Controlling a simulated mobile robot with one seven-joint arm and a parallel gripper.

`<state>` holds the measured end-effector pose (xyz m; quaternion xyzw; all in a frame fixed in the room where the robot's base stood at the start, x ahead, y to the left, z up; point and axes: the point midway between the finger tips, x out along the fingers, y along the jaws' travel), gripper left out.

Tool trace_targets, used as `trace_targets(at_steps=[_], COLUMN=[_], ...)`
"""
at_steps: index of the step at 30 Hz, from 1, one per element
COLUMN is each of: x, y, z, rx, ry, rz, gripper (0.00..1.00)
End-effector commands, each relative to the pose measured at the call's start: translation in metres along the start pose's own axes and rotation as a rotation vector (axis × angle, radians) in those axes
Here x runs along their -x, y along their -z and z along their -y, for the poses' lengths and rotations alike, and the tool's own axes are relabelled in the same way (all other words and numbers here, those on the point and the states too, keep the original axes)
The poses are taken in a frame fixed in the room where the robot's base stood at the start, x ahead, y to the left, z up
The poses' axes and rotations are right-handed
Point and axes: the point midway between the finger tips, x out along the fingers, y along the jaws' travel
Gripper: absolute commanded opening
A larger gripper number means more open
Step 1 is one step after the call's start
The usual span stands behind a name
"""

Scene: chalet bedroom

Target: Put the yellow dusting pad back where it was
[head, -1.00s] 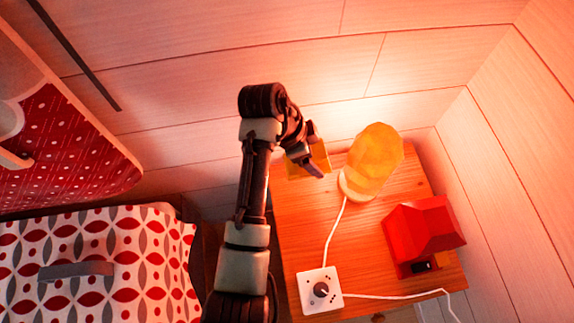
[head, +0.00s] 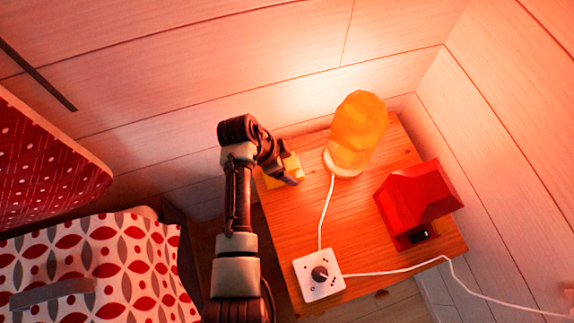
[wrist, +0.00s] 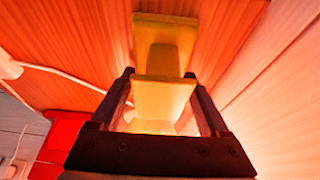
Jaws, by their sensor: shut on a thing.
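The yellow dusting pad (head: 272,182) is at the back left corner of the wooden bedside table (head: 300,215), left of the lamp. My gripper (head: 291,178) is shut on it and partly covers it in the head view. In the wrist view the pad (wrist: 165,98) sits between the two dark fingers of my gripper (wrist: 160,76). It shows a wide flat end, a narrower neck and a block between the fingers. I cannot tell whether the pad touches the tabletop.
A glowing orange lamp (head: 358,130) stands right of the pad. A red house-shaped object (head: 415,205) and a white dial box (head: 319,275) with a cable are on the table. The wall is close behind. A patterned bed (head: 100,265) is at the left.

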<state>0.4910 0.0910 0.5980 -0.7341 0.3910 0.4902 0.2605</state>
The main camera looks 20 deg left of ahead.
Motion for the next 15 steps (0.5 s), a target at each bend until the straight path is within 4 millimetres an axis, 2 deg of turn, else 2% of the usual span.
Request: trace_targets(at_steps=[9, 10, 12, 13, 15], x=[-0.0029, -0.0017, -0.0015, -0.0015, -0.0015], y=[-0.0009, -0.0004, -0.0003, -0.0003, -0.0003], z=[0.0004, 0.0004, 0.0003, 0.0003, 0.0003], rx=[-0.001, -0.001, -0.001, -0.001, -0.001], ry=[0.001, 0.001, 0.001, 0.001, 0.001], rz=[-0.001, -0.001, -0.001, -0.001, -0.001], gripper=[0.34, 0.84, 0.97, 1.00, 1.00])
